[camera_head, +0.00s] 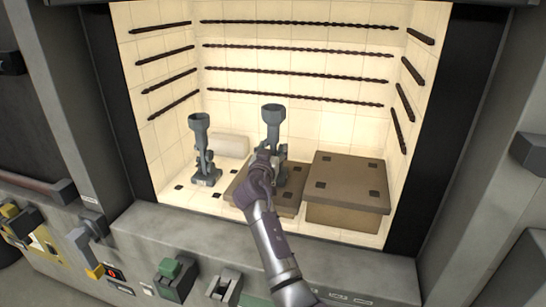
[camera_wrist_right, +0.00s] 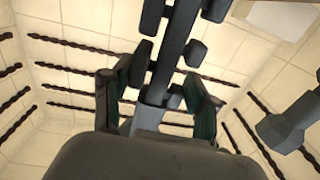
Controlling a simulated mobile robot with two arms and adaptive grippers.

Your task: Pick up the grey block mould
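The grey block mould (camera_head: 272,116) stands upright in the middle of the lit chamber, on a low brown slab. It has a funnel cup on top and a stem with block-like lumps. My right gripper (camera_head: 264,160) is at its stem, hiding part of it. In the right wrist view the stem of the mould (camera_wrist_right: 176,55) runs between the two fingers of my right gripper (camera_wrist_right: 162,98). The fingers look spread, with light gaps between the pads and the stem. My left gripper is not in view.
A second grey funnel-topped mould (camera_head: 200,135) stands to the left, also in the right wrist view (camera_wrist_right: 290,125). A white block (camera_head: 230,145) lies behind. A taller brown block (camera_head: 345,208) stands right of the slab (camera_head: 290,208). Dark rods (camera_head: 300,74) line the chamber walls.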

